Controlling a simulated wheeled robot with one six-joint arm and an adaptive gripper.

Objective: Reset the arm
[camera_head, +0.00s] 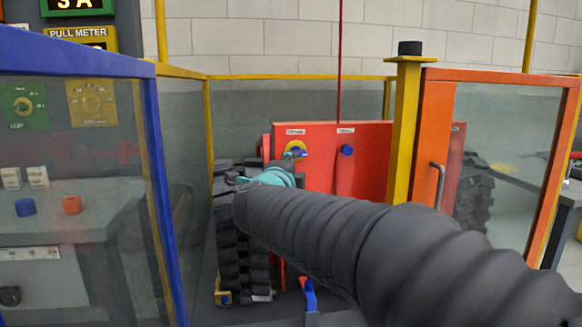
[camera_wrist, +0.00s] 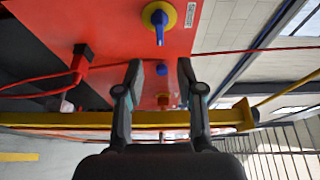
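My arm reaches from the lower right of the head view towards a red panel (camera_head: 325,180) inside a fenced cell. Its dark sleeve hides my gripper's fingers there. In the wrist view my gripper (camera_wrist: 160,68) is open, its two dark fingers apart with nothing held. Beyond the gap between them a blue knob (camera_wrist: 162,70) shows on the red panel (camera_wrist: 110,30). I cannot tell how far the fingertips are from the panel.
A yellow disc with a blue handle (camera_head: 295,150) and a blue knob (camera_head: 347,150) are on the panel. A black track (camera_head: 230,250) stands left of it. A yellow post (camera_head: 404,130) and an orange-framed door (camera_head: 436,150) stand right; a blue-framed glass barrier (camera_head: 160,190) stands left.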

